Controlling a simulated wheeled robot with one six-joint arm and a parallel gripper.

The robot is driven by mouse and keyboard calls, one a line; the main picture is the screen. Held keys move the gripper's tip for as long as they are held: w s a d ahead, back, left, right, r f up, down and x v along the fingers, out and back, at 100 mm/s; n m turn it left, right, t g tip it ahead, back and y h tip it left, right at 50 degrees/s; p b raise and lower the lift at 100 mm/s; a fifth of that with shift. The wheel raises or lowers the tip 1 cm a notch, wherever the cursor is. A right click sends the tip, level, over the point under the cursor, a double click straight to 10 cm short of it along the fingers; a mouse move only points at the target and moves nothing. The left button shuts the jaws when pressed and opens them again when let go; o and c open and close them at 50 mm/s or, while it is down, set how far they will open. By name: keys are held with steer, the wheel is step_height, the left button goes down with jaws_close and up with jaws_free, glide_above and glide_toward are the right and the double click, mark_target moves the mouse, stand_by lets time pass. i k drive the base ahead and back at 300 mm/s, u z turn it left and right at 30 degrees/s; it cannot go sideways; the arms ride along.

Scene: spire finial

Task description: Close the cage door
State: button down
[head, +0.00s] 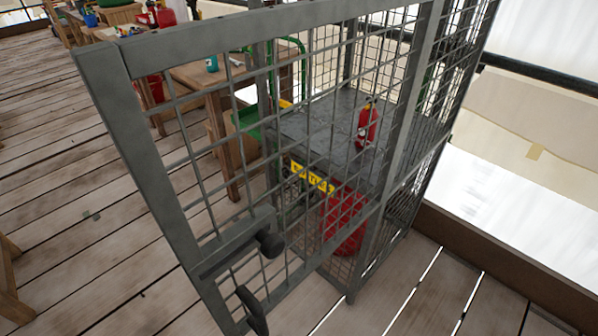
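The grey mesh cage (350,297) stands on the plank floor at the centre right. Its door (112,70), a grey metal frame filled with wire mesh, is swung open toward the camera and the left. A dark round knob (271,244) and a dark curved handle (252,308) sit on the lower left part of the door. Through the mesh I see a red fire extinguisher (367,125) on the cage's dark shelf (330,118). A red container (343,222) is below the shelf. My gripper is not in view.
A wooden table (205,78) with small items stands behind the door, and more cluttered tables are at the far upper left. A low wooden edge (500,262) runs along the right. The plank floor (80,210) at left is mostly clear.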

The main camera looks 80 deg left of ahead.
mark_target(107, 69)
steer(key=u, duration=2.2)
steer(key=k, duration=1)
steer(key=z, duration=1.25)
steer(key=i, duration=0.85)
steer(key=u, duration=1)
